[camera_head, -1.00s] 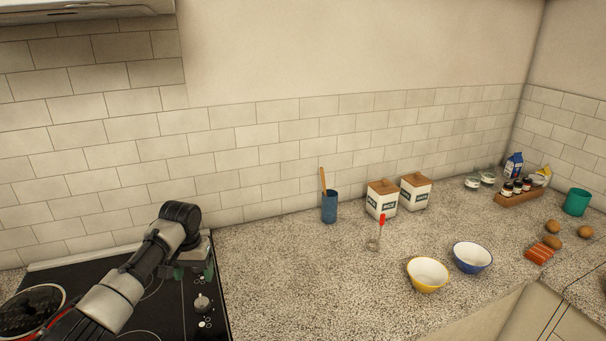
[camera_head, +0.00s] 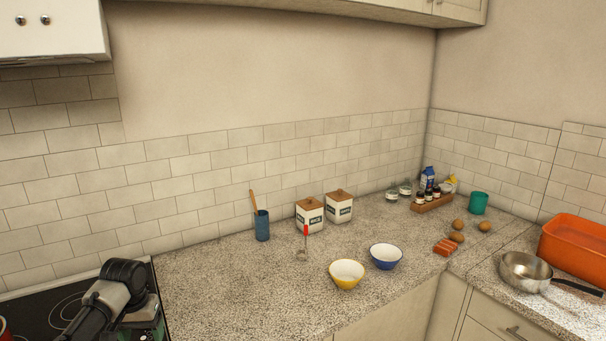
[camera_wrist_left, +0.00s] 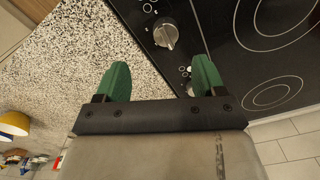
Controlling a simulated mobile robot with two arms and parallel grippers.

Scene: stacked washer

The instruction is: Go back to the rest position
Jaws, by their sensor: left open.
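My left gripper (camera_wrist_left: 162,80) shows in the left wrist view with its two green fingers spread apart and nothing between them. It is above the border between the speckled counter and the black cooktop (camera_wrist_left: 255,45). In the head view my left arm comes in at the lower left over the cooktop (camera_head: 35,315), and its gripper (camera_head: 150,328) is partly hidden by the wrist. My right gripper is in neither view.
On the counter (camera_head: 230,295) stand a blue utensil cup (camera_head: 262,227), two canisters (camera_head: 310,217), a yellow bowl (camera_head: 347,273) and a blue bowl (camera_head: 386,256). A steel pan (camera_head: 525,270) and an orange tub (camera_head: 575,245) are at right. The counter's left part is clear.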

